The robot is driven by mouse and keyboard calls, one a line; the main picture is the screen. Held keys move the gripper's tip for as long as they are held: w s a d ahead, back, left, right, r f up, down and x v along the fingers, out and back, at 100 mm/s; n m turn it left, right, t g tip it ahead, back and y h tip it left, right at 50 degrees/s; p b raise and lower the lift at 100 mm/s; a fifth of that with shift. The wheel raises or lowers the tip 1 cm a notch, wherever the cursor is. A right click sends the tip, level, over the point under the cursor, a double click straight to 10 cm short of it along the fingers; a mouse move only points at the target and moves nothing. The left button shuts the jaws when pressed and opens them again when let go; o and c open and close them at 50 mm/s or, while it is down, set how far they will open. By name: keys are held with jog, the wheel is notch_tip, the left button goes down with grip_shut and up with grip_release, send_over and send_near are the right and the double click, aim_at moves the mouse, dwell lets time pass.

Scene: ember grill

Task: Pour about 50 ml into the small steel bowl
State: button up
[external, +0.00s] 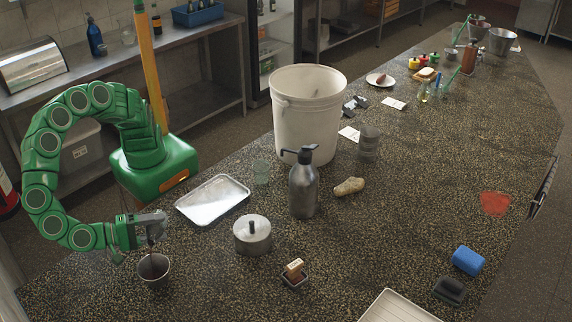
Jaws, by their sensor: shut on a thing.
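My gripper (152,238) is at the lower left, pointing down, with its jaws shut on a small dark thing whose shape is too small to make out. Just below it is a small steel bowl (154,270), grey and tapered like a cup, with a dark inside. The jaws are right above its far rim; I cannot tell whether they touch it. No liquid can be made out in the bowl.
A lidded steel pot (252,235), a pump bottle (303,190) and a metal tray (213,199) stand nearby. A tall white bucket (305,115) is farther back. A small dark dish (294,280) holds a wooden-handled item.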

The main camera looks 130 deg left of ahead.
aim_at(159, 230)
jog(key=shift+s+a, duration=0.1)
jog(key=shift+a, duration=0.05)
dwell(0.4)
jog(key=shift+f+m+y, duration=0.2)
jog(key=shift+m+y, duration=0.2)
jog(key=shift+m, duration=0.3)
dwell(1.3)
jog(key=shift+r+n+h, duration=0.35)
jog(key=shift+n+h, duration=0.05)
jog(key=shift+n, duration=0.5)
jog(key=f, duration=0.2)
jog(key=a+f+n, duration=0.1)
jog(key=shift+s+f+h, duration=0.1)
jog(key=shift+s+h, duration=0.3)
jog(key=shift+s+a+f+n, duration=0.1)
jog(key=shift+a+f+n, duration=0.05)
jog(key=shift+f+n, duration=0.2)
jog(key=shift+r+n, duration=0.25)
jog(key=shift+r, duration=0.2)
jog(key=shift+r, duration=0.15)
jog(key=shift+r+n+h, duration=0.3)
jog(key=shift+r, duration=0.15)
